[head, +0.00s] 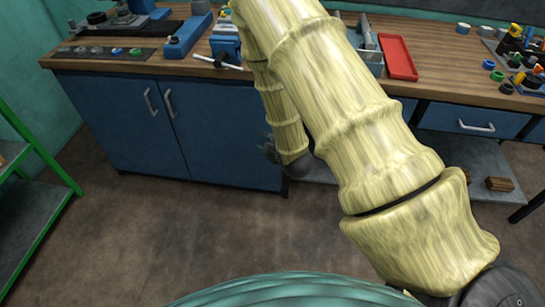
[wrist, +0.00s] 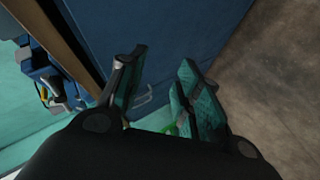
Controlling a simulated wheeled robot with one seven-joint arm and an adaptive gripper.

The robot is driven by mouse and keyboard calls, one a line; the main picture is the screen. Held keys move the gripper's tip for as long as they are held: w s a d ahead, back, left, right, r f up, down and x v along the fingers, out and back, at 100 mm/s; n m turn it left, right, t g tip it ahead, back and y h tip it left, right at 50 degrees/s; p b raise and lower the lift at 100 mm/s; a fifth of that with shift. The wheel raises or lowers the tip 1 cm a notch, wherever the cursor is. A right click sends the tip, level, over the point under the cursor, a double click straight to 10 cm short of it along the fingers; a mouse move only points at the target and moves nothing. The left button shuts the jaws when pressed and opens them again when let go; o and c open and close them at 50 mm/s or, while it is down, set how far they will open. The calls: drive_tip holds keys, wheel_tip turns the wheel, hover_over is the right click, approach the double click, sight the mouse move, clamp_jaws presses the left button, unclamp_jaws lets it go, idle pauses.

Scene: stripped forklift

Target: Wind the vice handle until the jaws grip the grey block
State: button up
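The blue vice (head: 226,44) stands at the front edge of the workbench, partly hidden by my arm. Its handle (head: 218,62), a pale bar with a dark middle, sticks out at the bench edge and lies nearly level. I cannot make out the grey block or the gap between the jaws. My gripper (head: 268,150) is below the bench top, in front of the blue cabinet, away from the handle. In the wrist view my gripper (wrist: 164,66) has its two teal-padded fingers apart with nothing held between them.
The wooden bench top (head: 445,85) carries a red tray (head: 398,58), a dark strip with several knobs (head: 105,53) and other parts. The blue cabinet (head: 130,120) is under it. A green shelf frame (head: 40,150) stands at the left. The floor in front is clear.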

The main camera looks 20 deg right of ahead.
drive_tip(key=s+f+m+g+p, duration=0.1)
drive_tip(key=s+f+m+g, duration=0.1)
drive_tip(key=s, duration=0.3)
drive_tip(key=shift+s+a+f+p, duration=0.15)
drive_tip(key=shift+a+f+p, duration=0.15)
drive_tip(key=shift+f, duration=0.35)
